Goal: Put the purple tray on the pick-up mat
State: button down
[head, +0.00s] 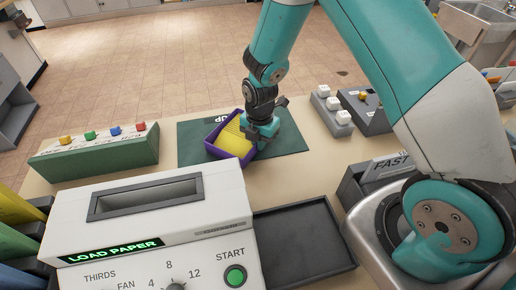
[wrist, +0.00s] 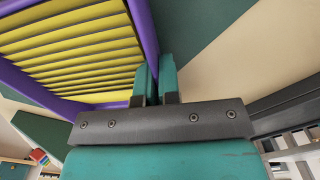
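The purple tray (head: 208,146) holds a yellow pleated sheet (head: 234,139). It is over the dark green pick-up mat (head: 286,138), at or very near its surface; I cannot tell whether it rests there. My gripper (head: 262,131) is at the tray's right side. In the wrist view, the purple tray wall (wrist: 144,28) runs in between the two teal fingers of my gripper (wrist: 158,78), which are close together on it. The yellow pleats (wrist: 70,48) lie left of the fingers. My gripper hides part of the tray's right side and some mat lettering.
A white machine (head: 160,215) with a "LOAD PAPER" display stands in front. An empty dark tray (head: 303,240) lies to its right. A green box with coloured buttons (head: 95,150) is left of the mat. Grey boxes with white buttons (head: 331,108) stand to the right.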

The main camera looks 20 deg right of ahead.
jog(key=shift+f, duration=0.2)
jog(key=c, duration=1.3)
grip_release()
jog(key=shift+c, duration=0.2)
